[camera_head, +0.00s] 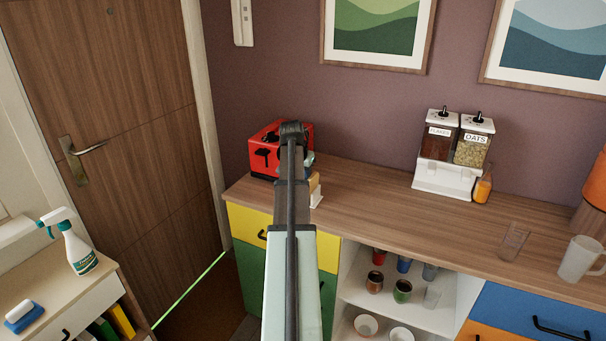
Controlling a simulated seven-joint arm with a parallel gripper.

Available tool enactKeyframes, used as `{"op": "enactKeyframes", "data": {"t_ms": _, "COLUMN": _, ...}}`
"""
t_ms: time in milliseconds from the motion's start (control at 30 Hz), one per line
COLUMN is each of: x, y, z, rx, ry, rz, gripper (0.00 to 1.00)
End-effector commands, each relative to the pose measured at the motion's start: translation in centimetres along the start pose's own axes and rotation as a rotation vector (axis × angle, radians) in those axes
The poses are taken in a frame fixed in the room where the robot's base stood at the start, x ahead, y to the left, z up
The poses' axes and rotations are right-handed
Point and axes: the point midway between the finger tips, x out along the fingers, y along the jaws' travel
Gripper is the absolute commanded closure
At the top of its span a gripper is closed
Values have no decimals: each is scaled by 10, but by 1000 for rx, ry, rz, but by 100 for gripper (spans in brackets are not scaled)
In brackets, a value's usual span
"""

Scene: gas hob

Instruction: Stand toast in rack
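A red toaster (264,158) with a black lever stands at the left end of the wooden counter. My arm rises in front of it and covers its right part. Just right of the arm, a small tan piece (314,181), which looks like toast, shows above a white piece (316,198) that may be part of the rack. The rest of both is hidden behind my arm. A bit of my gripper (309,159) seems to show beside the toaster. Its fingers are hidden, so I cannot tell whether they hold anything or touch the toast.
Right of the arm the counter (365,187) is clear up to a white double dispenser (443,180). An orange bottle (483,187), a clear glass (513,241) and a frosted jug (580,258) stand further right. Open shelves below hold several cups.

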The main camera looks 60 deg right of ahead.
Motion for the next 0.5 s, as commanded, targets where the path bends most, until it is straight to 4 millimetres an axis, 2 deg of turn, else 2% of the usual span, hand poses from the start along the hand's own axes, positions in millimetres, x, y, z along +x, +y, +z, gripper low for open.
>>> {"op": "enactKeyframes", "data": {"t_ms": 100, "x": 1, "y": 0, "z": 0, "rx": 0, "ry": 0, "rz": 0, "gripper": 100}}
{"op": "enactKeyframes", "data": {"t_ms": 133, "x": 1, "y": 0, "z": 0, "rx": 0, "ry": 0, "rz": 0, "gripper": 79}}
{"op": "enactKeyframes", "data": {"t_ms": 400, "x": 1, "y": 0, "z": 1, "rx": 0, "ry": -1, "rz": 0, "gripper": 53}}
{"op": "enactKeyframes", "data": {"t_ms": 500, "x": 1, "y": 0, "z": 1, "rx": 0, "ry": -1, "rz": 0, "gripper": 52}}
